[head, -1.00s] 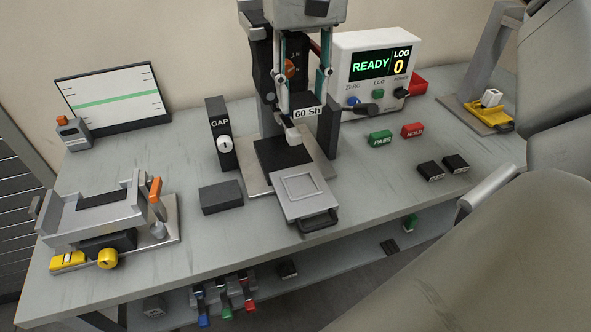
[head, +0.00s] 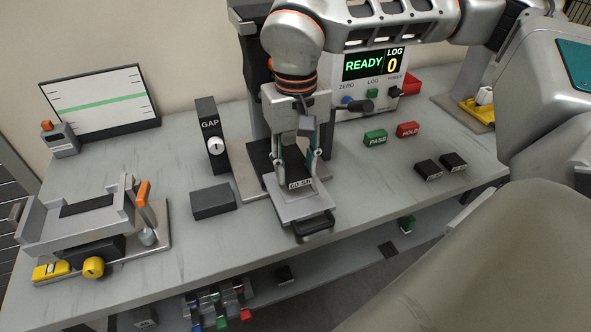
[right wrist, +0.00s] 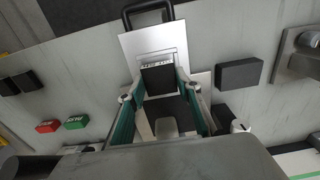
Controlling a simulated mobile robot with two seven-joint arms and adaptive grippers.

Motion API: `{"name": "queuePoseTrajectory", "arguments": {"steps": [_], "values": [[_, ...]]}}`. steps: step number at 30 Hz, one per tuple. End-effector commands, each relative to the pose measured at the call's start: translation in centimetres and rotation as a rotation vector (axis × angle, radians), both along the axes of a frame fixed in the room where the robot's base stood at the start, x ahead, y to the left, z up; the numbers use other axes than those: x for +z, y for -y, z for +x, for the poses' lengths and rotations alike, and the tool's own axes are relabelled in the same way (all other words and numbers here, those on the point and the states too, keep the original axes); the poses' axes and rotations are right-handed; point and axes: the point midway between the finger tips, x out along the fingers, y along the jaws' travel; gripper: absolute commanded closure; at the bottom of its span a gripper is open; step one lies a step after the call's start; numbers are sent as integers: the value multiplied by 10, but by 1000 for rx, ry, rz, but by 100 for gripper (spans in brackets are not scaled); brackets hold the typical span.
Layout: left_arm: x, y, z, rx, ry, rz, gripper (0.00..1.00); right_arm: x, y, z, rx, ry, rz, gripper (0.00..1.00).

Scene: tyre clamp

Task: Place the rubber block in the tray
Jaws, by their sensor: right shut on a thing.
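The rubber block (head: 300,184), dark with a white "60 Sh" label, is between the fingertips of my right gripper (head: 299,177). The right gripper is shut on it and points down. The block also shows in the right wrist view (right wrist: 158,80), between the teal-sided fingers. The tray (head: 288,211) is a pale square plate with a recess and a dark front handle. The block is at the recess, low over the tray; I cannot tell whether it touches. The tray also shows in the right wrist view (right wrist: 131,46). My left gripper is not in view.
Behind the tray stands the press, partly hidden by my right arm. A black GAP post (head: 211,137) and a loose dark block (head: 213,200) are to the left. A grey clamp fixture (head: 45,235) is at far left. PASS (head: 375,138) and HOLD (head: 407,129) blocks lie right.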

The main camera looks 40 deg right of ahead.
Motion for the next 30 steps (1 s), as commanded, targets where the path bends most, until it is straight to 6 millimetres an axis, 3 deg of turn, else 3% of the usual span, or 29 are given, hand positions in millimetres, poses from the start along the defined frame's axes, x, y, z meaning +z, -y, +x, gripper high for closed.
{"name": "queuePoseTrajectory", "arguments": {"steps": [3,26,27,29,30], "values": [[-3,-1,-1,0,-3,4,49,-12,0,-1,-1,-3,1,87],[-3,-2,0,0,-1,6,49,-23,0,0,-1,0,0,87],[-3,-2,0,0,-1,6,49,-23,0,0,-1,0,0,63],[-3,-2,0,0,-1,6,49,-23,0,0,-1,0,0,49],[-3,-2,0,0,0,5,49,-23,0,0,-1,-1,0,49]]}}
